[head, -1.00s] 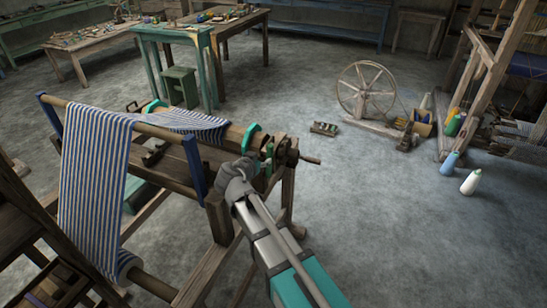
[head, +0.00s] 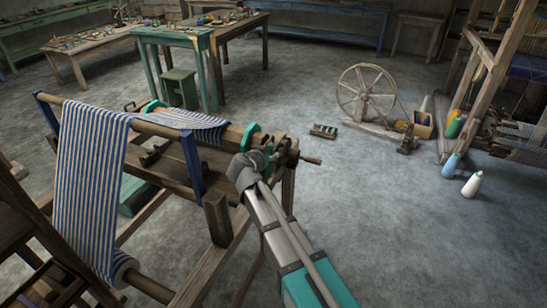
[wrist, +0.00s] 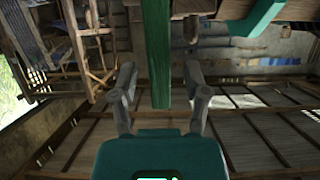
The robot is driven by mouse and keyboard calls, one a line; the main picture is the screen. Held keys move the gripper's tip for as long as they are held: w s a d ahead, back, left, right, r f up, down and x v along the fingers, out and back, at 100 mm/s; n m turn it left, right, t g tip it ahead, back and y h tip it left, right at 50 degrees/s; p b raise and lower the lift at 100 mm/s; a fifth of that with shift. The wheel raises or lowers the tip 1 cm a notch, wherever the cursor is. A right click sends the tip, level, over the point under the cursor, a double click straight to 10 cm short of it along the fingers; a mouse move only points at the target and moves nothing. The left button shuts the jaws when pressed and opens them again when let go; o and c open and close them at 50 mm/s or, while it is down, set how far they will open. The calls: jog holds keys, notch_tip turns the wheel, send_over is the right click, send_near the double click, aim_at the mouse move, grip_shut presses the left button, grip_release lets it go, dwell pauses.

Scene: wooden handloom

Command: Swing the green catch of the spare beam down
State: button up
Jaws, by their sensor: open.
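The green catch (head: 268,149) of the spare beam shows only in part at the beam's right end in the head view, close to the green disc (head: 250,136). My arm's end hides some of it. In the wrist view a long green bar, which looks like the catch (wrist: 157,50), comes down from the top edge. Its end lies between the two grey fingers of my gripper (wrist: 160,78), with a gap on each side. My gripper is open and holds nothing. In the head view my gripper (head: 246,168) is a grey shape just in front of the beam end.
The beam's wooden crank handle (head: 311,161) sticks out to the right of my gripper. A blue post (head: 193,166) and striped cloth (head: 90,190) stand to the left. A spinning wheel (head: 365,92) is on the floor beyond.

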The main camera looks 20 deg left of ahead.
jog(key=shift+w+f, duration=0.15)
jog(key=shift+w, duration=0.15)
grip_shut()
dwell(0.7)
